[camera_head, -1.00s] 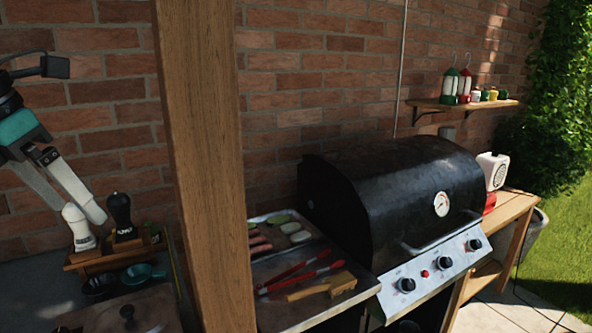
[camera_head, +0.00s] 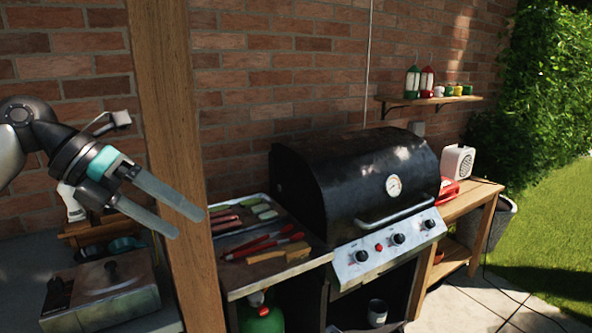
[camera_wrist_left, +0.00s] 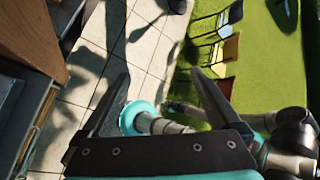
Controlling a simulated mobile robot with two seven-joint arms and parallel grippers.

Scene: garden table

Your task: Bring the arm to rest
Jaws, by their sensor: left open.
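My left gripper (camera_head: 190,225) is in the left part of the head view, with its two fingers apart and pointing right and down, in front of the wooden post (camera_head: 168,120). Nothing is between the fingers. In the left wrist view the open fingers (camera_wrist_left: 158,95) hang above paving and lawn. Behind the gripper, a white mill (camera_head: 70,203) stands at a wooden rack (camera_head: 76,236), partly hidden. My right gripper is in neither view.
A black grill (camera_head: 340,180) stands right of the post. Beside it, a tray (camera_head: 222,226) holds food, with red tongs (camera_head: 262,243) in front. A lidded metal box (camera_head: 100,290) is below the gripper. Chairs (camera_wrist_left: 218,52) stand on the lawn (camera_wrist_left: 275,70).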

